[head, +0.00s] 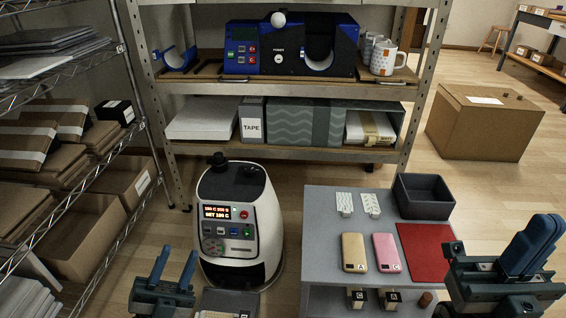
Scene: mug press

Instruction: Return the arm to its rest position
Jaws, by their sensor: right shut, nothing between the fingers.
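My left gripper (175,266) is at the bottom left, in front of the white machine. Its two fingers stand apart with nothing visible between them. My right gripper (537,238) is at the bottom right, beside the red mat (426,252). Its fingers are together and empty. The blue mug press (293,48) is on the upper shelf at the back, with a white ball-like knob on top. White patterned mugs (384,57) stand on that shelf to its right. Both grippers are well apart from the press and the mugs.
A grey table (322,226) holds gold (354,252) and pink (386,252) phone-like items, two patterned pieces and a dark bin (423,195). The white machine (238,222) has a lit display. A wire rack with boxes lines the left. A large carton (483,122) is on the floor.

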